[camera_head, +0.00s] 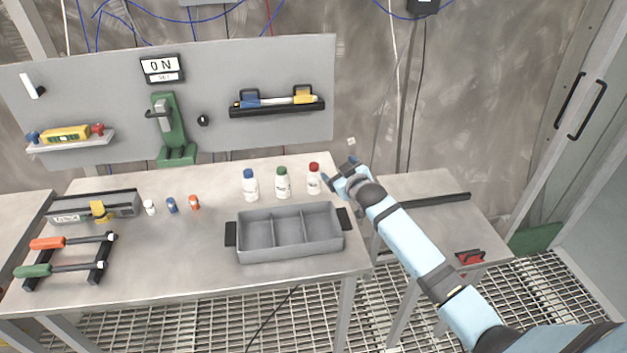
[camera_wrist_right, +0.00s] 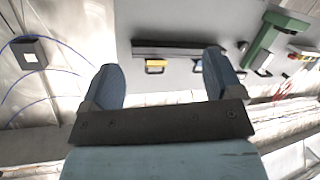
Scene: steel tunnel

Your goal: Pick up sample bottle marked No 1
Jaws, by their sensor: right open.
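Three white sample bottles stand upright in a row on the steel table: one with a blue cap (camera_head: 250,186), one with a green cap (camera_head: 283,184) and one with a red cap (camera_head: 314,180). Their label markings are too small to read, so I cannot tell which is No 1. My right gripper (camera_head: 339,171) is open and empty, just right of the red-capped bottle near the table's right edge. In the right wrist view the open fingers (camera_wrist_right: 163,77) have nothing between them, and no bottle shows there. My left gripper is not in view.
A grey three-compartment tray (camera_head: 290,253) stands in front of the bottles, empty. Small capped vials (camera_head: 171,205) and screwdrivers on a rack (camera_head: 62,269) are at left. A wall panel (camera_head: 225,90) with a green clamp stand (camera_head: 171,130) rises behind.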

